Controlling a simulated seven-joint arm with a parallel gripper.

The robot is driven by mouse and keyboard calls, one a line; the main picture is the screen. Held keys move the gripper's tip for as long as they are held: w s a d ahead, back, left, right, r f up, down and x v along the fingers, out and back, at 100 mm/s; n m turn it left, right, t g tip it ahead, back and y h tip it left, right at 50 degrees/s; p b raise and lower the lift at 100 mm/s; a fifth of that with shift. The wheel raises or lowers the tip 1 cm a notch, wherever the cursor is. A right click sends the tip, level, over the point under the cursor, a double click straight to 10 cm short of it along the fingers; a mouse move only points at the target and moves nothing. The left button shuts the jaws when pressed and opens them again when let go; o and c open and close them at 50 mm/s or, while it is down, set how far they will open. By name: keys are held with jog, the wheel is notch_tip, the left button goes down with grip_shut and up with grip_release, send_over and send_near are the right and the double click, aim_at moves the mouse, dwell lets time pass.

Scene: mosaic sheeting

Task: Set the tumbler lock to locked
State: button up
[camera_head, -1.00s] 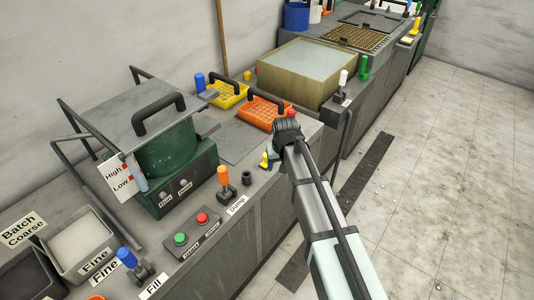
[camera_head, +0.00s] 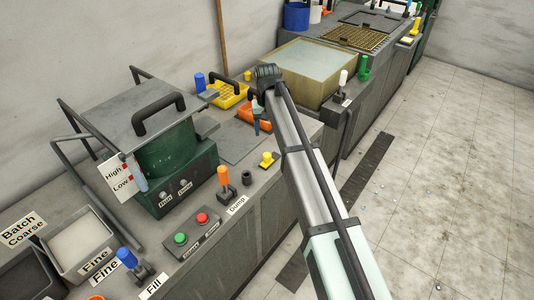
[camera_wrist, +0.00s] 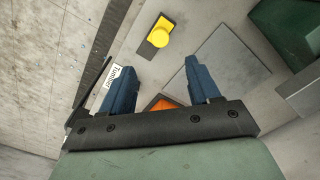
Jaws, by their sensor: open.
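My gripper (camera_head: 257,126) points down above the counter, behind the knob and in front of an orange tray (camera_head: 247,110). In the wrist view my gripper (camera_wrist: 160,78) shows two blue fingers wide apart with nothing held. It is apart from the knob.
A dark green pot machine (camera_head: 165,160) is further left. A flat grey plate (camera_head: 232,140) is bare.

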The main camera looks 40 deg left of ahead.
aim_at(267, 155)
notch_tip(267, 155, down, 12)
jog(key=shift+f, duration=0.2)
dwell(0.4)
jog(key=shift+c, duration=0.3)
grip_shut()
